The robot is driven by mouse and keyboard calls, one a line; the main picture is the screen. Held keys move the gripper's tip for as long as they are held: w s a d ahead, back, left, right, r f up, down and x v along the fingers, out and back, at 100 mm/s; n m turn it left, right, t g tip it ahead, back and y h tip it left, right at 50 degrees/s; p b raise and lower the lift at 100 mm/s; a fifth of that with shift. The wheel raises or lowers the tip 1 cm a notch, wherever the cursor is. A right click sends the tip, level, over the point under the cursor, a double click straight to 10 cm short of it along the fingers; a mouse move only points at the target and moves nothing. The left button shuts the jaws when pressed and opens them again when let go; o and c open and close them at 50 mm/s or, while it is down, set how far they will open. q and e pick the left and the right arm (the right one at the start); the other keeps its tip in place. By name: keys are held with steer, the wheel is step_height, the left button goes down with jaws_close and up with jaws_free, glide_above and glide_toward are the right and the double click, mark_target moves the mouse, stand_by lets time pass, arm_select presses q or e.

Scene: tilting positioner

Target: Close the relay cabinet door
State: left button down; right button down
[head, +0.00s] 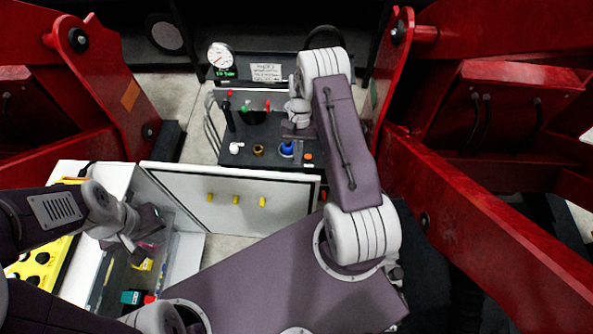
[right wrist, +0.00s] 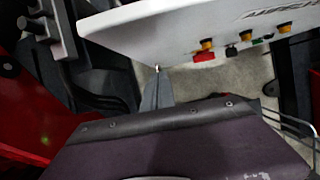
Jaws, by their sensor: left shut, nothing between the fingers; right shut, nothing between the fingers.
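The relay cabinet (head: 108,190) is the white box at the left in the head view, its interior showing. Its door (head: 180,205) stands open, reaching right from the cabinet's far side, with several yellow fittings on its face. In the right wrist view a white panel (right wrist: 150,28), apparently the door, crosses the top with red, yellow and black fittings. My left gripper (head: 137,254) is shut and empty over the cabinet opening. My right gripper (head: 297,132) is shut and empty beyond the door; its fingers (right wrist: 157,85) show near the panel's edge. I cannot tell if they touch it.
A dark bench (head: 270,158) with small coloured parts and a gauge (head: 221,56) stands beyond the door. Red positioner frames (head: 480,220) rise on both sides. Small coloured items (head: 132,297) lie inside the cabinet. My right arm covers the area right of the door.

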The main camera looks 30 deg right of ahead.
steer(key=s+a+f+p, duration=0.2)
steer(key=s, duration=0.1)
steer(key=s+a+p, duration=0.1)
steer(key=shift+s+a+f, duration=0.1)
steer(key=shift+s+f, duration=0.25)
steer(key=shift+f, duration=0.05)
